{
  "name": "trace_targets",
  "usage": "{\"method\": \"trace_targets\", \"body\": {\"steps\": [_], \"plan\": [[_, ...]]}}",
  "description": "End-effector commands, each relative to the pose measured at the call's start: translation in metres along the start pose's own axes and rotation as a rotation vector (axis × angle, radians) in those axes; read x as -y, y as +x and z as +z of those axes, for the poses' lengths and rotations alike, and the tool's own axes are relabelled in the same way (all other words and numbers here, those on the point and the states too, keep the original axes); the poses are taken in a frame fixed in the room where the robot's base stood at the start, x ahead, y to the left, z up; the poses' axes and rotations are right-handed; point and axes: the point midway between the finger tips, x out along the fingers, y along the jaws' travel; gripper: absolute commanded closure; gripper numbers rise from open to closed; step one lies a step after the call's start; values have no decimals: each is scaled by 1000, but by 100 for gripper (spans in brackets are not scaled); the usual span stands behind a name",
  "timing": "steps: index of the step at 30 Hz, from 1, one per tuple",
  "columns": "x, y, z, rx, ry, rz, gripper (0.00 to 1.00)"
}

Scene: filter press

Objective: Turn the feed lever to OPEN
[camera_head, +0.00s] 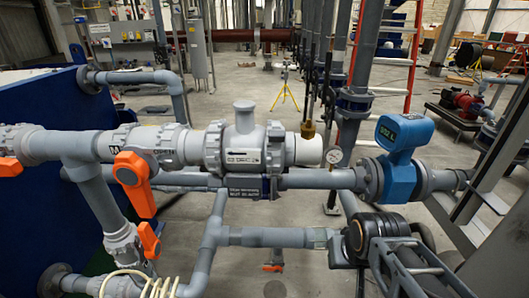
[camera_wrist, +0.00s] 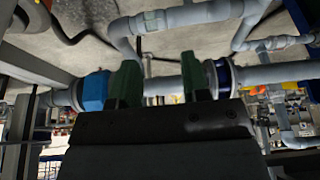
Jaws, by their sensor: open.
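A large orange lever (camera_head: 133,180) hangs from the grey pipe valve at the left in the head view, its handle pointing down and slightly right. Lettering that looks like OPEN is on the pipe beside it. A second orange lever (camera_head: 149,240) is below it on the branch pipe, and part of another orange handle (camera_head: 10,167) shows at the left edge. I cannot read which is the feed lever. No lever is near the fingers.
A blue flow meter (camera_head: 400,150) sits on the pipe at the right; it also shows in the wrist view (camera_wrist: 94,92). A thick grey pipe (camera_head: 300,179) runs across the middle. My dark arm is at the lower right. A blue panel (camera_head: 40,105) stands at the left.

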Motion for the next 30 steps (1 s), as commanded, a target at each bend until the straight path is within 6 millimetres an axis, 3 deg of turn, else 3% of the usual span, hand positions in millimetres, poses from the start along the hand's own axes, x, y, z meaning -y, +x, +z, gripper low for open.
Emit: {"method": "trace_targets", "body": {"steps": [1, 6, 11, 15, 17, 20, 23, 27, 30], "plan": [[0, 14, 5, 6, -1, -1, 57], [1, 34, 12, 24, -4, -2, 56], [2, 60, 22, 40, -9, -4, 41], [5, 110, 33, 83, -27, -5, 36], [4, 135, 28, 72, -58, 15, 36], [0, 178, -15, -89, -199, 80, 36], [6, 201, -83, -366, -452, 166, 36], [36, 188, -165, -759, -820, 286, 36], [64, 161, -201, -1013, -1048, 368, 36]]}}
